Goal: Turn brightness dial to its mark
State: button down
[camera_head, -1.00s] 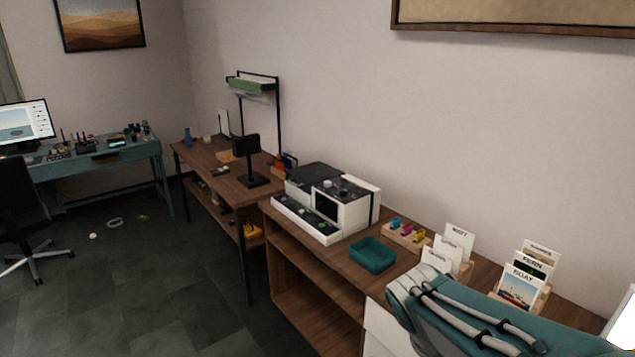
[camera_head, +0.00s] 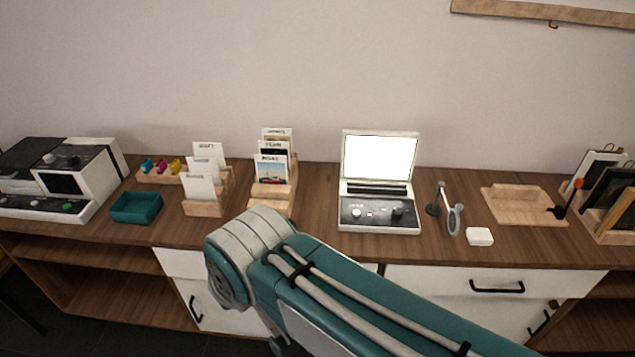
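A white light box (camera_head: 380,180) with a bright upright screen stands on the wooden counter, right of centre. Its dark front panel (camera_head: 379,213) carries a pale knob on the left and a dark knob on the right. Their labels and marks are too small to read, so I cannot tell which is the brightness dial. A second white machine (camera_head: 92,172) with small knobs stands at the far left. My teal and grey arm crosses the lower middle, in front of the counter. My gripper is out of view.
The wooden counter (camera_head: 300,212) holds a teal tray (camera_head: 136,207), card holders (camera_head: 205,208), a magnifier on a stand (camera_head: 453,218), a white block (camera_head: 479,237), a wooden tray (camera_head: 524,200) and frames at right. Drawers with black handles (camera_head: 497,288) lie below.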

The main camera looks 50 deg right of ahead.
aim_at(397, 213)
jog(key=z, duration=1.95)
